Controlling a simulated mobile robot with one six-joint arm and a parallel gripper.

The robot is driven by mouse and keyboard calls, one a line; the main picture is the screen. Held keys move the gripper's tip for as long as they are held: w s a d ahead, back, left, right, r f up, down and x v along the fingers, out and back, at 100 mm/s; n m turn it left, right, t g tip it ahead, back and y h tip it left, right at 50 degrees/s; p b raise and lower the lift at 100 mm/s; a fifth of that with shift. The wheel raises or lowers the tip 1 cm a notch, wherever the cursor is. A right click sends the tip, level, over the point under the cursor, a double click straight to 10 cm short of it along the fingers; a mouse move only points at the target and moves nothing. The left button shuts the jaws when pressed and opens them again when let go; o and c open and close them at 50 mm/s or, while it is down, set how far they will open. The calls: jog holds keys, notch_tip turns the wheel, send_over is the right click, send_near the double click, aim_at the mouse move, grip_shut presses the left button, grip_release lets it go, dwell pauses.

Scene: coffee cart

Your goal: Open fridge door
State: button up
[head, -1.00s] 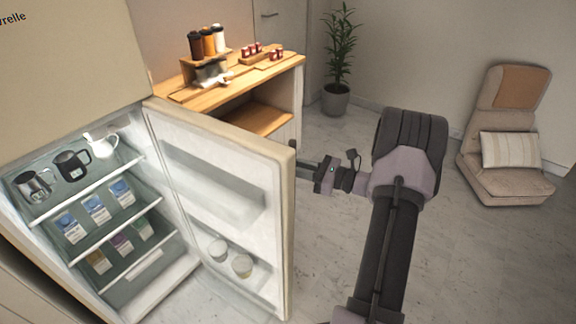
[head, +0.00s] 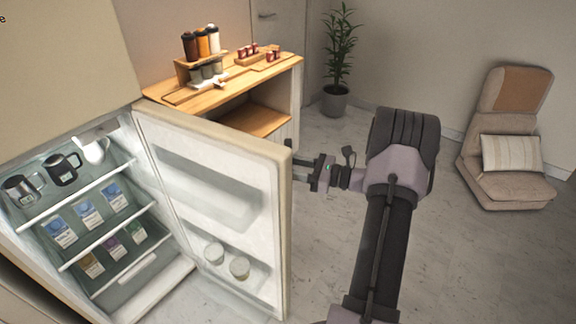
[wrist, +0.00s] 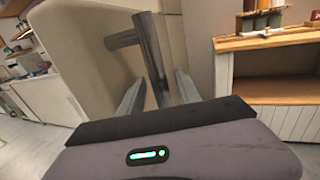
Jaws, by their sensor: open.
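The fridge door (head: 214,205) stands wide open in the head view, swung out with its inner shelves facing me. The fridge interior (head: 85,215) shows lit shelves with pitchers and several boxes. My gripper (head: 300,170) is at the outer side of the door near its free edge. In the wrist view my gripper (wrist: 158,95) is open, with the fingers on either side of the metal door handle (wrist: 152,55). I cannot tell whether a finger touches the handle. The door's outer face (wrist: 85,45) shows behind the handle.
A wooden cart (head: 235,95) with bottles and jars stands behind the door. A potted plant (head: 337,65) and a cushioned chair (head: 512,140) stand farther back. The floor (head: 475,255) at the right is clear. Two jars (head: 226,262) sit in the lower door shelf.

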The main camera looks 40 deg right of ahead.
jog(key=p+v, duration=0.4)
jog(key=v, duration=1.3)
jog(key=shift+s, duration=0.25)
jog(key=shift+d, duration=0.1)
